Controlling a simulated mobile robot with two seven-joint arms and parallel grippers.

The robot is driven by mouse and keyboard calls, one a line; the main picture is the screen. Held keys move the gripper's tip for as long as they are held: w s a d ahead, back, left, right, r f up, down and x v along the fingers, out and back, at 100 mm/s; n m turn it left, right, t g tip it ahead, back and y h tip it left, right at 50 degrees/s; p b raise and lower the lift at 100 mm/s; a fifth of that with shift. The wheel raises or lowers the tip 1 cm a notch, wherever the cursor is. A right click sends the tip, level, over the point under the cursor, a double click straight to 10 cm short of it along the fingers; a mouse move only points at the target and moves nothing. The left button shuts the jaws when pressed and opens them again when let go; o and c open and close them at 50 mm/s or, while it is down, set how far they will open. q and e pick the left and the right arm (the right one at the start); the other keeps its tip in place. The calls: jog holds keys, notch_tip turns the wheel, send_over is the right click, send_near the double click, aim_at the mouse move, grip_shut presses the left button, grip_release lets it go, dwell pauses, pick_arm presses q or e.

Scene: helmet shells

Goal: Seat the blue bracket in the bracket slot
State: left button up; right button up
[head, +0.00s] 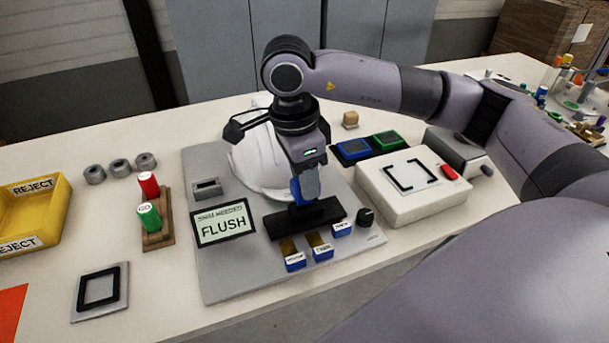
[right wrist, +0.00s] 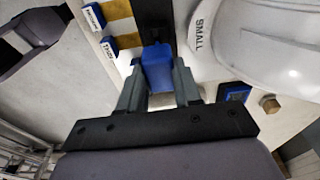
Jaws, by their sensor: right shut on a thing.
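My right gripper (head: 303,198) points down over the grey fixture plate (head: 222,275), in front of the white helmet shell (head: 252,165). It is shut on the blue bracket (head: 295,190). In the right wrist view the blue bracket (right wrist: 158,68) sits between the two fingers of my right gripper (right wrist: 159,80). Its lower end is at a black bar (head: 325,212) on the plate. The bar also shows beyond the bracket in the right wrist view (right wrist: 155,22). The slot is hidden, and I cannot tell how deep the bracket sits. My left gripper is not in view.
A display (head: 223,223) reads FLUSH. A white box with a red button (head: 415,190) is at the right. Red and green cylinders (head: 149,216) and a yellow reject bin (head: 35,210) are at the left.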

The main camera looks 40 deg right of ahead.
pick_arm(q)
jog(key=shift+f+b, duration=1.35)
pick_arm(e)
jog(key=shift+f, duration=1.45)
dwell(0.6)
jog(key=o, duration=1)
jog(key=shift+w+a+r, duration=0.1)
jog(key=shift+r, duration=0.6)
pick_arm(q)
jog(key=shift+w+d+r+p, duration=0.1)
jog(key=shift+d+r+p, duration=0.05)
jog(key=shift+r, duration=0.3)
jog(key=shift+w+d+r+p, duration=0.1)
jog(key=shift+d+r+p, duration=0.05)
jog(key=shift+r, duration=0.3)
pick_arm(e)
jog(key=r, duration=0.5)
jog(key=shift+a+r, duration=0.3)
jog(key=shift+r, duration=0.05)
